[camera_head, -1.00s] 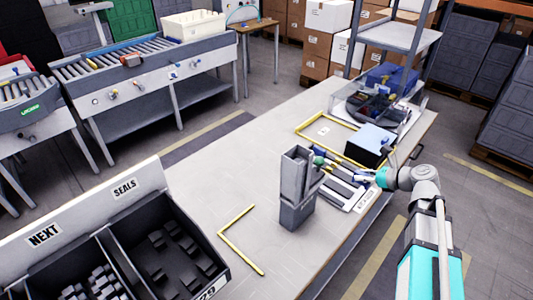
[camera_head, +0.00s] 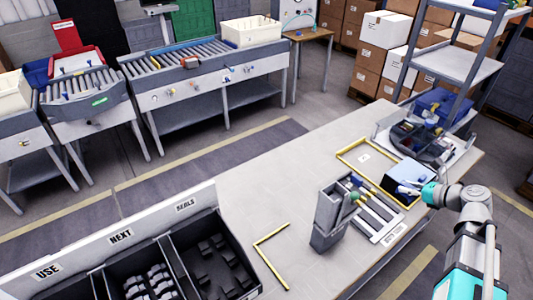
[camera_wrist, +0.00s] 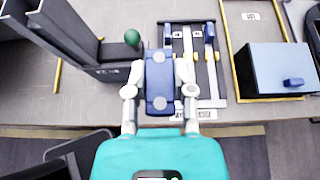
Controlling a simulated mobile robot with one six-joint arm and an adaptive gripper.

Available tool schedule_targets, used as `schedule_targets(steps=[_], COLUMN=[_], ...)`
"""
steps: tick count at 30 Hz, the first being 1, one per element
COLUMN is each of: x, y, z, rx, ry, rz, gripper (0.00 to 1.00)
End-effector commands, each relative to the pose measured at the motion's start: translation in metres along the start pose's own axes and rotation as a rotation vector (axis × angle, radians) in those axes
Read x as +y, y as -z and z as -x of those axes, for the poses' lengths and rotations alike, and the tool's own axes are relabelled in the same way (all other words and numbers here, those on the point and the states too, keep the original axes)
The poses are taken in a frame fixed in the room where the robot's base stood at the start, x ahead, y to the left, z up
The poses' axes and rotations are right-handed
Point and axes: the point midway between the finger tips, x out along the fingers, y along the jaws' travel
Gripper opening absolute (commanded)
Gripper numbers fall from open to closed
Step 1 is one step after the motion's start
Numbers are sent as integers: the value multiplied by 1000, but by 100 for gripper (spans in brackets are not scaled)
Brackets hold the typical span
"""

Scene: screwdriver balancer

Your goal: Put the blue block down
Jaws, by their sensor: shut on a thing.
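In the wrist view, my gripper (camera_wrist: 160,92) is shut on a blue block (camera_wrist: 160,80), with one white finger on each side. The block hangs in front of the tool tray, between the tall grey holder (camera_wrist: 75,40) and the slotted tray (camera_wrist: 200,75). What lies directly under it is hidden. In the head view, my gripper (camera_head: 409,189) is at the right of the bench, in front of the dark box with a pale blue top (camera_head: 410,172). The held block is too small there to make out clearly.
The box also shows at right in the wrist view (camera_wrist: 275,68), with a small blue piece on it. A green knob (camera_wrist: 132,37) is beside the holder. The bench's left middle (camera_head: 270,200) is largely clear.

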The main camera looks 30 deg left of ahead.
Motion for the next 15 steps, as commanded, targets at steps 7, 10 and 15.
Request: schedule_targets(steps=[7,10,15], x=[0,0,0], y=[-38,-45,-50], z=[21,25,27], rx=[0,0,0], ry=[0,0,0], rz=[0,0,0], gripper=[0,0,0])
